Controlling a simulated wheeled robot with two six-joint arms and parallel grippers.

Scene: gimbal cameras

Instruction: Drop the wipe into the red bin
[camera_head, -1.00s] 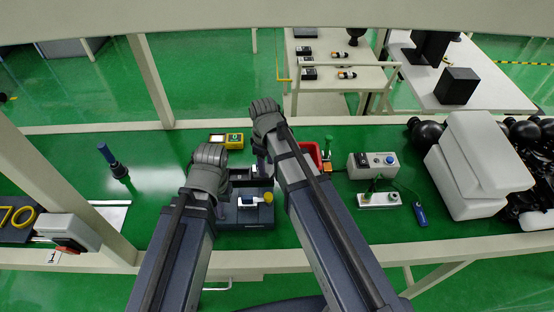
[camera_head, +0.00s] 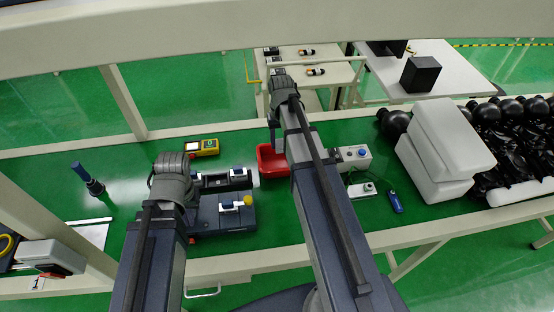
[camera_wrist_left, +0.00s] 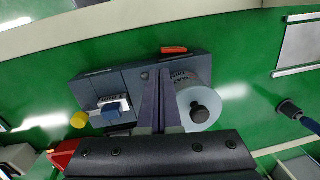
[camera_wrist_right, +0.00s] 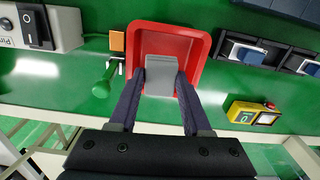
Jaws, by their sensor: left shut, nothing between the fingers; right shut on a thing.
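The red bin (camera_head: 272,160) stands on the green bench, just left of the grey button box in the head view. It also fills the upper middle of the right wrist view (camera_wrist_right: 202,45). My right gripper (camera_wrist_right: 159,80) is shut on the grey wipe (camera_wrist_right: 160,68), a folded pad held over the bin opening. In the head view my right arm hides most of the wipe. My left gripper (camera_wrist_left: 162,78) is shut and empty above the dark fixture (camera_wrist_left: 125,75), beside a pale round roll (camera_wrist_left: 198,104).
A grey button box (camera_head: 352,157) and a blue stick (camera_head: 396,202) lie right of the bin. White foam blocks (camera_head: 440,150) stand further right. A yellow device (camera_head: 200,147) lies behind the fixture. A blue-handled tool (camera_head: 88,180) stands at left.

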